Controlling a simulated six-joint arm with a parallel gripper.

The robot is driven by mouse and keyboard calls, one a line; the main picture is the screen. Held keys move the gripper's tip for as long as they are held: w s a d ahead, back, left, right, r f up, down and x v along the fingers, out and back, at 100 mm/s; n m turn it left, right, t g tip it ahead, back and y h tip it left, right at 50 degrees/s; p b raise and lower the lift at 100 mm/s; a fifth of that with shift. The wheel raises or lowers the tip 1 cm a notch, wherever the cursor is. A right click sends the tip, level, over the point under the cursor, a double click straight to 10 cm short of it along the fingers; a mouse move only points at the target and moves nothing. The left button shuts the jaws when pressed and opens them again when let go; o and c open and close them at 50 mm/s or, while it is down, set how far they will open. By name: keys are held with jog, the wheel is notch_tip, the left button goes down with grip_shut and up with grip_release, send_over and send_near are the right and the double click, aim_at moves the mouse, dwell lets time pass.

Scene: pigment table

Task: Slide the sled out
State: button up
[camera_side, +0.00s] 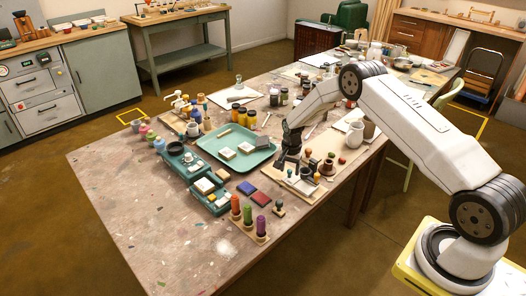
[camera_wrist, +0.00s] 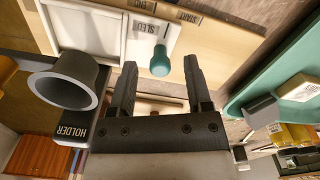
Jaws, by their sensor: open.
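In the wrist view a white sled (camera_wrist: 152,27) labelled SLED lies in a pale frame on a tan board labelled START. A teal knob (camera_wrist: 160,64) stands on the sled's edge. My gripper (camera_wrist: 160,72) is open, with its two dark fingers spread. In the side view my gripper (camera_side: 284,158) is low over the left part of the tan board (camera_side: 342,154). The sled is too small to make out there.
A dark grey cup-like holder (camera_wrist: 72,84) labelled HOLDER stands close left of my fingers in the wrist view. A teal tray (camera_side: 214,142) with small white blocks lies left of my gripper in the side view. Stamps and jars crowd nearby. The table's front left (camera_side: 130,210) is clear.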

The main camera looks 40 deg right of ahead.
grip_shut()
dwell(1.4)
